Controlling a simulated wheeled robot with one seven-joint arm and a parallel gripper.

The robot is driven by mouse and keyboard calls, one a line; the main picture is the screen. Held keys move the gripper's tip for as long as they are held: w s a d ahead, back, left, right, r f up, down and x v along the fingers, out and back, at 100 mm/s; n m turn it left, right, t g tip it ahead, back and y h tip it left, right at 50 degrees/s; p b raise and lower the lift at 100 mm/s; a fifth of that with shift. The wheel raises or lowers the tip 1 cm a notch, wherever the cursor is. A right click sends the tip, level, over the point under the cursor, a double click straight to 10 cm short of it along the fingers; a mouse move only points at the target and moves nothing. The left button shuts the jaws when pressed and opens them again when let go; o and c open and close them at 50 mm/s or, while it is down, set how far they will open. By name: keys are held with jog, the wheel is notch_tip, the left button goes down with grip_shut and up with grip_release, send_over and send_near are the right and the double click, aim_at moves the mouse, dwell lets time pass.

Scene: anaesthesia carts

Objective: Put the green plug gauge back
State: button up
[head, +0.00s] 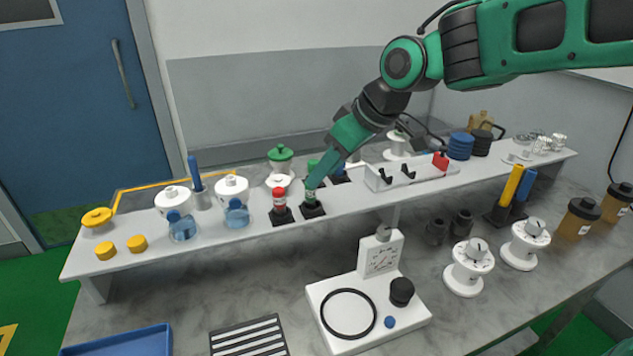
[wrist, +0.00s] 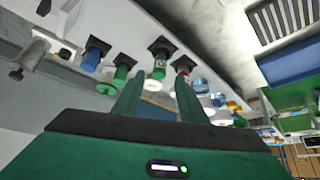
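A green plug gauge (head: 310,196) with a white label stands upright in a square black base (head: 313,210) on the raised white shelf, beside a red gauge (head: 279,200). My gripper (head: 313,184) comes down over it from the upper right. In the wrist view the green gauge (wrist: 158,72) shows between the two spread fingertips (wrist: 158,74), with a gap on either side. A second green gauge (wrist: 122,68) and a blue one (wrist: 92,58) stand in black bases close by. In the head view my fingers partly hide those two.
A white rack (head: 412,172) with a red item lies right of the gauges on the shelf. White lidded jars (head: 232,186) and blue-capped jars (head: 237,212) stand to the left. A white dial stand (head: 380,258) occupies the bench below.

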jog(key=shift+v, duration=2.7)
jog(key=shift+d, duration=0.1)
jog(key=s+d+f+m+g+h, duration=0.1)
jog(key=s+d+f+m+h, duration=0.2)
jog(key=d, duration=0.7)
jog(key=s+d+f+m+h, duration=0.1)
jog(key=s+d+f+m, duration=0.35)
jog(key=d, duration=0.65)
jog(key=s+d+f+m+g, duration=0.1)
jog(key=s+d+f+m, duration=0.3)
jog(key=s, duration=0.4)
jog(key=s+d+f+m+g, duration=0.2)
jog(key=s+d+f+m, duration=0.1)
jog(key=s+d+m, duration=0.2)
jog(key=s+d, duration=0.2)
jog(key=s, duration=0.1)
jog(key=shift+s+f+h, duration=0.4)
jog(key=shift+d, duration=0.15)
